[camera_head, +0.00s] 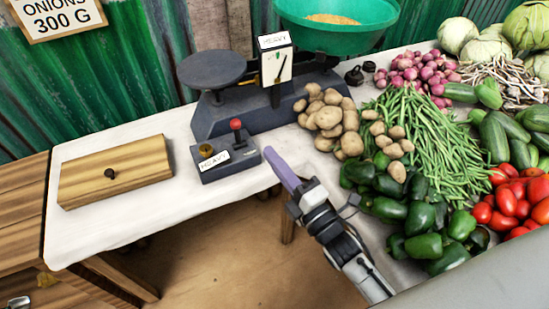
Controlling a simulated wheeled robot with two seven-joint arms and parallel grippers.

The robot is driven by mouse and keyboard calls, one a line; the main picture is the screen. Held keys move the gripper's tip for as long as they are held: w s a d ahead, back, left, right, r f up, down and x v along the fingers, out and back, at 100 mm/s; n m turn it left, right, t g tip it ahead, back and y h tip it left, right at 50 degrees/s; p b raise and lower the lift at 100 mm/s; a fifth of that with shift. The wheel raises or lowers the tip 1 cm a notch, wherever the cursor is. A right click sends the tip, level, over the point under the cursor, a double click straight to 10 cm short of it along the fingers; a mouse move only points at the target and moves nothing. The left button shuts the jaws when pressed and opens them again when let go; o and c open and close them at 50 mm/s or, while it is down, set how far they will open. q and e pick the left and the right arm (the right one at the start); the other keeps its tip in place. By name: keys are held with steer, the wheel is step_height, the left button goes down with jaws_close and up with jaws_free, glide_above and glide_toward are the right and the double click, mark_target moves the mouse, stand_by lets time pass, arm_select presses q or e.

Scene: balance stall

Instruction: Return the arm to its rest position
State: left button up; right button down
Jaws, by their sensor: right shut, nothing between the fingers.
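My right arm comes in from the lower right, over the front edge of the table. My right gripper (283,171) is shut and empty, with its purple fingers pointing up and left toward the control box. The grey control box (226,162) has a red-topped lever, a brass-coloured knob and a label. The fingertips are close to the box's right end; I cannot tell from this view whether they touch it. My left gripper is not clearly in view; only a small metallic piece shows at the lower left corner.
A balance scale (217,115) with a dark plate and green bowl (337,35) stands behind the box. A wooden box (116,173) sits on the white tabletop (100,225) at left. Potatoes (331,120), green beans (430,150), peppers (421,217) and tomatoes (507,200) crowd the right.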

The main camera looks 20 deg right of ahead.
stand_by(0.5)
steer(key=s+d+f+m+g+h, duration=0.1)
steer(key=s+f+m+g+h, duration=0.1)
steer(key=s+f+m+g, duration=0.9)
steer(key=s+f+m, duration=0.8)
steer(key=s+f, duration=0.2)
steer(key=f, duration=0.1)
steer(key=shift+h, duration=0.4)
steer(key=shift+w+d, duration=0.1)
